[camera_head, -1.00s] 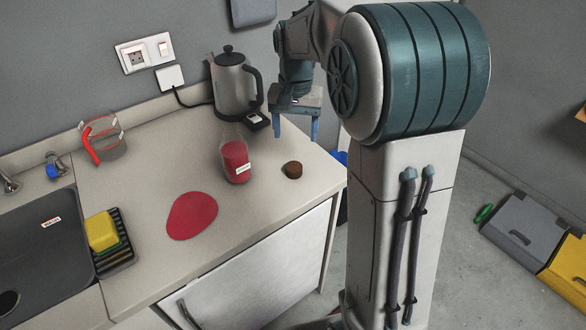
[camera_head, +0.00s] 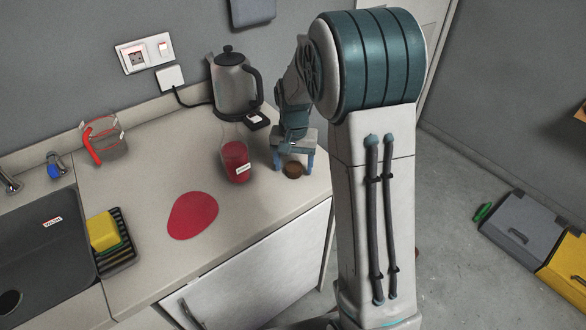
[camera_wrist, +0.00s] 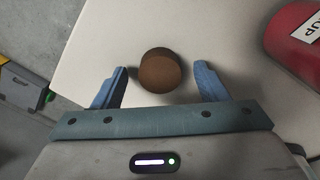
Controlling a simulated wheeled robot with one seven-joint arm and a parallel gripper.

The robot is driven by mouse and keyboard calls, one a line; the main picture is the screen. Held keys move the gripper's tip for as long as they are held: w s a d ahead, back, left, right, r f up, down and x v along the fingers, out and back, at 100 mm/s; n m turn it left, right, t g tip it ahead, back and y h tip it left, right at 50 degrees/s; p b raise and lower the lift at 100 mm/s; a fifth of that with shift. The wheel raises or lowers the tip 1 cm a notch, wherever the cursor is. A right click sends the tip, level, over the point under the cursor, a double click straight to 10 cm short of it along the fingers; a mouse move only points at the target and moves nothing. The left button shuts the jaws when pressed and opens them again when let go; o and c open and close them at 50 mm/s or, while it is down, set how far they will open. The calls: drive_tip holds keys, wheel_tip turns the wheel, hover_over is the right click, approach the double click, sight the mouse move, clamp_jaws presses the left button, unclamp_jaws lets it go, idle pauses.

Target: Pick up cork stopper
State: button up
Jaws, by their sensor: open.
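The cork stopper (camera_head: 293,171) is a small brown round piece on the countertop near its right end. It also shows in the wrist view (camera_wrist: 159,72), between and slightly beyond the two blue fingertips. My gripper (camera_head: 294,165) is open around the cork from above, with one finger on each side. In the wrist view my gripper (camera_wrist: 160,85) shows a gap on both sides of the cork, so the fingers do not appear to touch it. The gripper's body hides part of the cork's top in the head view.
A clear container with red contents (camera_head: 235,163) stands just left of my gripper. A kettle (camera_head: 233,85) is behind it. A red mat or patch (camera_head: 192,215) lies on the counter (camera_head: 140,190). A measuring cup (camera_head: 103,142) and sponge (camera_head: 103,230) are farther left. The counter's right edge is close.

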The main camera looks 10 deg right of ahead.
drive_tip(key=c, duration=1.1)
drive_tip(key=shift+o, duration=0.2)
